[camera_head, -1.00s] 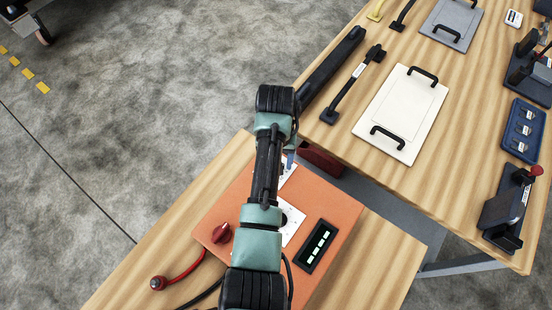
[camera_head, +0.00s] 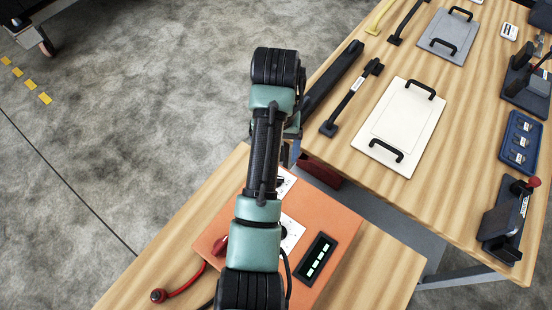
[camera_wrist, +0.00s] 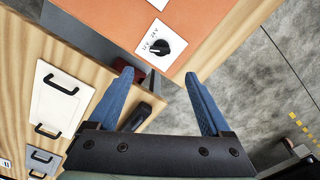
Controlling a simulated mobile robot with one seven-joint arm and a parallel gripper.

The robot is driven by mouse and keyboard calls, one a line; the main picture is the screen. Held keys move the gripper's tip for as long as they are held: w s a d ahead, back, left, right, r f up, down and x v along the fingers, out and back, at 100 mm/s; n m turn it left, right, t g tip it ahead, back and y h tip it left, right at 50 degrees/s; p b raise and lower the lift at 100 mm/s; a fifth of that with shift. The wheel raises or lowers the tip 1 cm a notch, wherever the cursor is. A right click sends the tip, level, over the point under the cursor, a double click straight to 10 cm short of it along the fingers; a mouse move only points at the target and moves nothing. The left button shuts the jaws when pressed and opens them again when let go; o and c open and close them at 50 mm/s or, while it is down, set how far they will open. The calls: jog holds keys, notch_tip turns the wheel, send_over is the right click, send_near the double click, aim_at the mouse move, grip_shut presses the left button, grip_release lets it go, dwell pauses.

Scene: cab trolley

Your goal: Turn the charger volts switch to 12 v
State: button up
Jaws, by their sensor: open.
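The orange charger (camera_head: 327,216) lies on the near wooden bench. In the wrist view, a round black switch knob (camera_wrist: 155,47) sits on a white label plate with small printed marks near the charger's edge. The print is too small to read surely, and I cannot tell the knob's setting. My gripper (camera_wrist: 160,75) is open and empty, its two blue fingers apart. In that picture the knob appears between and beyond the fingertips, not between the jaws. In the head view my arm covers most of the gripper; the upper white plate (camera_head: 286,183) shows partly.
The charger also carries a red knob (camera_head: 220,246), partly covered, and a black panel with several lit bars (camera_head: 316,259). A red clamp with a cable (camera_head: 158,295) lies left. A dark red block (camera_head: 320,170) stands beyond the charger. A cream board (camera_head: 403,120) lies on the far bench.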

jog(key=shift+r+p, duration=0.6)
jog(key=shift+r, duration=0.35)
jog(key=w+d+r+t+b, duration=0.1)
jog(key=w+r+t, duration=0.35)
jog(key=r, duration=0.45)
jog(key=w+d+r+t+h, duration=0.1)
jog(key=w+r+t, duration=0.2)
jog(key=r+t, duration=0.35)
jog(key=w+d+r+t+b, duration=0.1)
jog(key=w+r+t, duration=0.25)
jog(key=r, duration=0.75)
jog(key=s+a+r+t, duration=0.1)
jog(key=s+r+t, duration=0.25)
jog(key=r, duration=0.55)
jog(key=s+r+t, duration=0.3)
jog(key=r+t, duration=0.1)
jog(key=r, duration=0.4)
jog(key=s+a+r+n+t+y+b, duration=0.1)
jog(key=s+r+t, duration=0.4)
jog(key=s+r, duration=0.5)
jog(key=shift+s+a+r, duration=0.35)
jog(key=shift+s+a, duration=0.15)
jog(key=shift+s, duration=0.6)
